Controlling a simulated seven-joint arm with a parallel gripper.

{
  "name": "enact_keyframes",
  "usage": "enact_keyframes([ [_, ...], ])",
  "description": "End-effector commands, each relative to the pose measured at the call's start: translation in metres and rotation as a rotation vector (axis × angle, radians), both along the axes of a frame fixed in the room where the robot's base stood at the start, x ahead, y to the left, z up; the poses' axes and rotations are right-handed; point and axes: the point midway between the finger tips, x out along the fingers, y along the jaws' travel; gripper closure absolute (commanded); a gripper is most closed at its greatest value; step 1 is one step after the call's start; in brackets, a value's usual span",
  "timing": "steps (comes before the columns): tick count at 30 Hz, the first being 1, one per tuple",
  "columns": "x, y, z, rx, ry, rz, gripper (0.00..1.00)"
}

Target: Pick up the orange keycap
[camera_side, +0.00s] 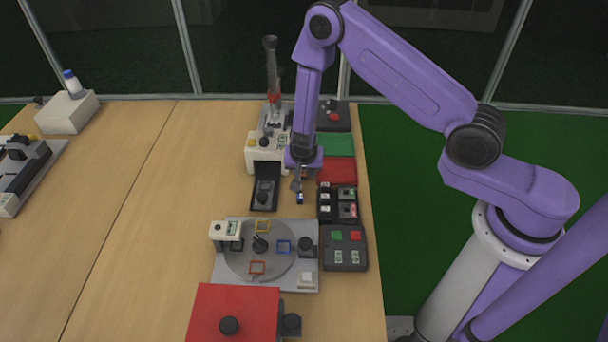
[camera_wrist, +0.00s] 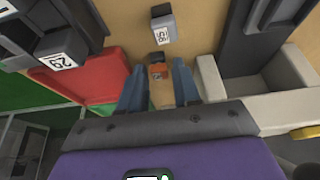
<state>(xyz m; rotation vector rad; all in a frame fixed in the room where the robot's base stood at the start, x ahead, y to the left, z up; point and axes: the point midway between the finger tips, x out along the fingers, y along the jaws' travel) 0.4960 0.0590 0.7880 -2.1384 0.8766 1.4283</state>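The orange keycap (camera_wrist: 158,72) shows in the wrist view, small, with a pale label and a dark part at its far end. It lies between the two blue-grey fingers of my gripper (camera_wrist: 159,82). The fingers are apart, with table surface showing between them, and they do not appear to press on the keycap. In the side view my gripper (camera_side: 299,186) points down over the wooden table; I cannot make out the orange keycap there.
A grey keycap (camera_wrist: 163,28) with a numbered label lies just beyond. A red pad (camera_wrist: 92,78) and dark labelled blocks (camera_wrist: 63,48) are at left, a pale open-topped fixture (camera_wrist: 250,105) at right. In the side view, a turntable plate (camera_side: 258,262) stands nearer the camera.

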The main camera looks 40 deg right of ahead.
Motion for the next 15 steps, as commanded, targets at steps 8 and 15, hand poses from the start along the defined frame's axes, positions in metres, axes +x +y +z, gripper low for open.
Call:
enact_keyframes([
  [8, -0.0001, 0.0002, 0.0003, 0.0, 0.0, 0.0, 1.0],
  [15, -0.0001, 0.0002, 0.0003, 0.0, 0.0, 0.0, 1.0],
])
